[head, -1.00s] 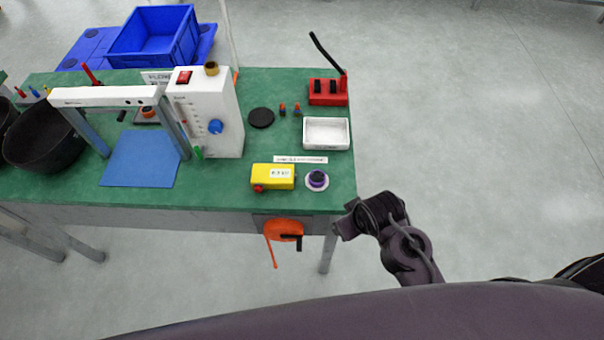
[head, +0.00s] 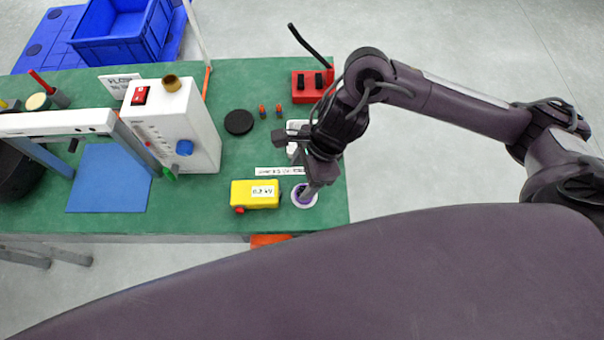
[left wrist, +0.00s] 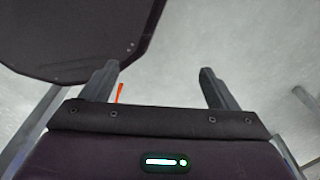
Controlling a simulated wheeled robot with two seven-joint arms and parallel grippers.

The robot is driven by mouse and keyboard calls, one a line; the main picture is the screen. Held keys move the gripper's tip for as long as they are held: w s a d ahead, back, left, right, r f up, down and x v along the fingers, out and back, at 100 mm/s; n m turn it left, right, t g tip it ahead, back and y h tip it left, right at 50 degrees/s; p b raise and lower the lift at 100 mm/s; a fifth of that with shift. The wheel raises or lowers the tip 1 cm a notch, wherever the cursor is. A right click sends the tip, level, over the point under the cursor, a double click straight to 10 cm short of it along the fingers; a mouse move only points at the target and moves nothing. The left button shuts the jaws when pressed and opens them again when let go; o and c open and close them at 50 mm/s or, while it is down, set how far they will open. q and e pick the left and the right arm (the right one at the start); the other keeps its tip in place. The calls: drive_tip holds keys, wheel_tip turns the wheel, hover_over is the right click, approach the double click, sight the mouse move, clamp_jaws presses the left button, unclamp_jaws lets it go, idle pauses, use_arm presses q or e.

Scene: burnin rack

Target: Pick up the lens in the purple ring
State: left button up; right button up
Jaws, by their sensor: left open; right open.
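The lens in the purple ring (head: 301,200) sits on a small white round base (head: 312,206) near the front right of the green bench. The right gripper is open. My left gripper (left wrist: 160,85) shows in the left wrist view, open with nothing between its fingers; it is not in the head view.
A yellow box (head: 255,194) with a red button stands close left of the lens. A white label strip (head: 280,171) lies behind it. A white tray (head: 292,150) is mostly hidden by my right arm. A red rack (head: 305,88), a black disc (head: 239,122) and a white instrument (head: 190,130) stand farther back.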

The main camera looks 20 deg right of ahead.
drive_tip(key=shift+d+n+h, duration=0.3)
drive_tip(key=shift+d+n, duration=0.4)
drive_tip(key=shift+d, duration=0.45)
drive_tip(key=shift+s+a+f+n+g, duration=0.15)
drive_tip(key=shift+f, duration=0.6)
drive_tip(key=shift+s+a+f+n+g, duration=0.1)
drive_tip(key=shift+s+f+n+g, duration=0.05)
drive_tip(key=shift+f, duration=0.6)
drive_tip(key=shift+x, duration=2.3)
drive_tip(key=shift+w, duration=0.1)
drive_tip(key=shift+c, duration=0.3)
drive_tip(key=c, duration=1)
